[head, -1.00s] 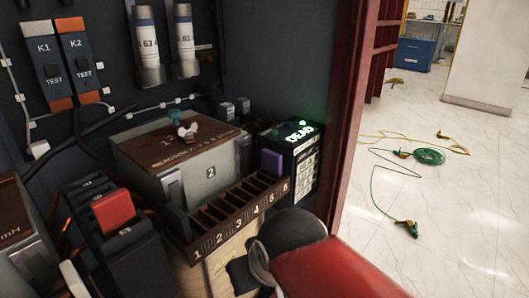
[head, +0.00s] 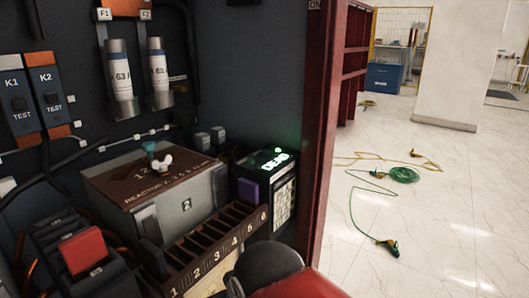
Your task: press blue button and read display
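A dark box (head: 284,205) stands at the right end of the bench, against the red cabinet edge. Its top carries a lit green display (head: 275,160) that appears to read "DEAD", with a small green light (head: 278,150) above it. A blue-purple button-like block (head: 249,192) sits on the box's near face, left of a pale label panel. Nothing is seen touching it. A red and black part of my arm shows at the bottom centre, in front of the slotted tray. My gripper's fingers are not visible.
A grey box with a brown top (head: 150,187) marked 2 stands left of the display box. A slotted tray with numbers (head: 215,247) lies before it. A red block (head: 83,250) is at lower left. Cables (head: 404,174) lie on the open floor at right.

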